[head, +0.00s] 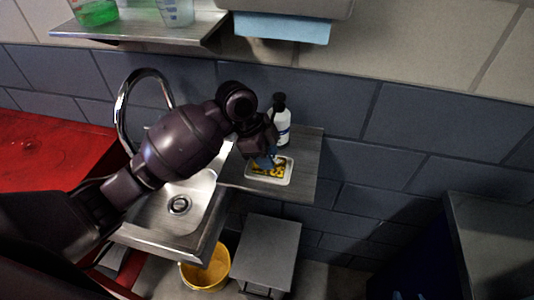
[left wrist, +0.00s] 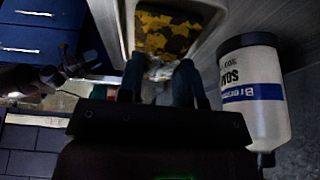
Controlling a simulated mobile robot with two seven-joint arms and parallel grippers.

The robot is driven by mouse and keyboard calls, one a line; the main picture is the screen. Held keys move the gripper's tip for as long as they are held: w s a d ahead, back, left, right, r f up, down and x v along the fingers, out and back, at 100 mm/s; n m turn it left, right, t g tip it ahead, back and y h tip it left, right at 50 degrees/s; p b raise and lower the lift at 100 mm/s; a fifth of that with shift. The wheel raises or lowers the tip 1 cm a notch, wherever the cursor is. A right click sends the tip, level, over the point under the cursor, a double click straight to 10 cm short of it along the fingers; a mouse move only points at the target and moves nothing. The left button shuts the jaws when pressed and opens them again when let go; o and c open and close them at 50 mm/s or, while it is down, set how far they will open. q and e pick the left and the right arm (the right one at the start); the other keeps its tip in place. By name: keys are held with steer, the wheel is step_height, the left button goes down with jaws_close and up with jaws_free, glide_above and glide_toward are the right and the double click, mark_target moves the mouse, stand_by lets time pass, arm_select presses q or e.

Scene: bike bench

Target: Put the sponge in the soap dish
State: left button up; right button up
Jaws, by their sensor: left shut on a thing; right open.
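The sponge (head: 268,170), yellow with black patches, shows within the rim of the white soap dish (head: 287,180) on the grey side shelf. My left gripper (head: 265,160) reaches down over the dish and is shut on the sponge. In the left wrist view the sponge (left wrist: 168,35) shows at the fingertips (left wrist: 160,72), with the pale dish walls (left wrist: 207,12) around it. I cannot tell whether the sponge touches the dish floor. My right gripper (left wrist: 85,70) shows small and dark at the left of the left wrist view, open, away from the dish.
A white bottle (head: 283,130) with a dark cap stands close behind the dish; it is right beside the gripper in the left wrist view (left wrist: 250,90). The steel sink (head: 155,225) and tap (head: 122,105) are left. A yellow bucket (head: 205,275) stands below.

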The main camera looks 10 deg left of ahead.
arm_select(q)
steer(key=o, duration=1)
steer(key=shift+o, duration=0.2)
steer(key=shift+b+v, duration=0.3)
steer(key=shift+v, duration=3.55)
steer(key=shift+s, duration=0.1)
